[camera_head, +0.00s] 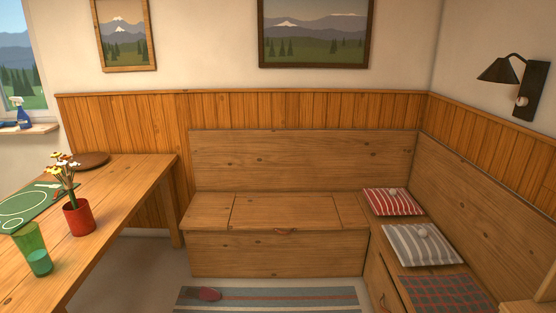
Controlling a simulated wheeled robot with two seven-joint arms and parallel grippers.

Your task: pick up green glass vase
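A tall green see-through vessel, which looks like the green glass vase (28,238), stands upright at the left end of the wooden table (125,200), near its front edge. Neither of my grippers is in view.
A red pot (78,218) with flowers stands right of the vase. Behind are a green mat (28,208) and a round brown board (90,160). A wooden corner bench (278,252) carries cushions. A striped rug (290,296) with a dark red item lies on the floor.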

